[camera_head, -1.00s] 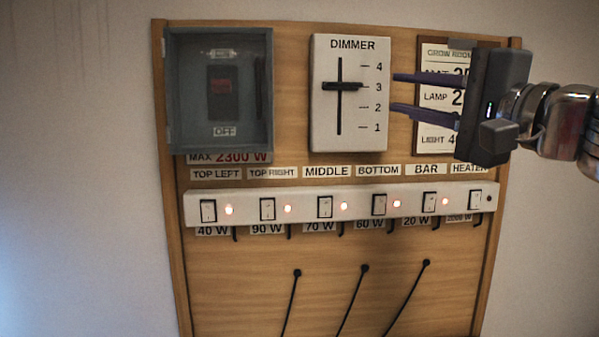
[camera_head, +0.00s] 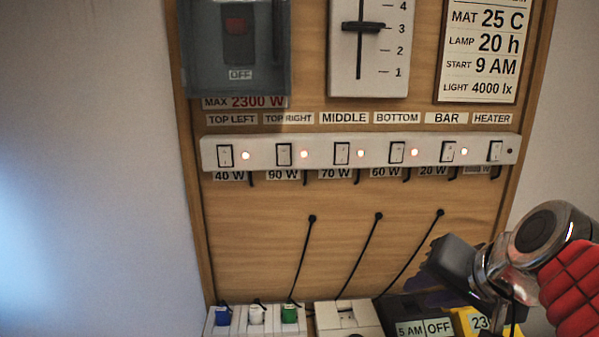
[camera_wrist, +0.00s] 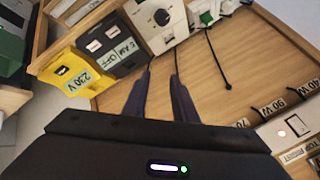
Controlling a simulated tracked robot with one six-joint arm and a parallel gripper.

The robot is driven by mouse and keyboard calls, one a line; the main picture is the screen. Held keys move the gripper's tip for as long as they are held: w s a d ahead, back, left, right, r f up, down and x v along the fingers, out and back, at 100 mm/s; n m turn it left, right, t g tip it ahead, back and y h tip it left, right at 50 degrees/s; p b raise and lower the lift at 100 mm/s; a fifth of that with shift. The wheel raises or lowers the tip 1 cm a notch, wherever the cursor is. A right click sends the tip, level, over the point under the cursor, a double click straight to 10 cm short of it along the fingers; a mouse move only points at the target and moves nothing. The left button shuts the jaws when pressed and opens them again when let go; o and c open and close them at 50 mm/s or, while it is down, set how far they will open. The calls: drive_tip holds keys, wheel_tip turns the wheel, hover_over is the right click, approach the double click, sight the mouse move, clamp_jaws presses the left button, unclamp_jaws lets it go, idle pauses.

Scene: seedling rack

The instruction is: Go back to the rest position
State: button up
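My gripper (camera_head: 418,287) is at the lower right of the head view, in front of the lower part of the wooden panel. Its purple fingers are mostly hidden there behind the dark gripper body. In the wrist view my gripper (camera_wrist: 160,78) shows two purple fingers with a gap between them and nothing held. It is apart from the dimmer (camera_head: 343,62), whose slider sits near 3, and from the switch bar (camera_head: 375,152).
Below the panel are a white unit with coloured plugs (camera_head: 256,316), a dark timer reading 5 AM OFF (camera_head: 411,322) and a yellow 230 V box (camera_wrist: 70,70). Black cables hang across the panel. Open wall lies at left.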

drive_tip(key=s+a+f+n+g+h, duration=0.1)
drive_tip(key=s+a+f+n, duration=0.1)
drive_tip(key=f, duration=0.4)
drive_tip(key=s+a+f+n+g, duration=0.1)
drive_tip(key=s+a+f+n, duration=0.2)
drive_tip(key=s+f, duration=0.3)
drive_tip(key=shift+s+n+g+h, duration=0.3)
drive_tip(key=shift+s+n+h, duration=0.1)
drive_tip(key=shift+s+n, duration=0.4)
idle(0.9)
drive_tip(key=shift+d, duration=0.15)
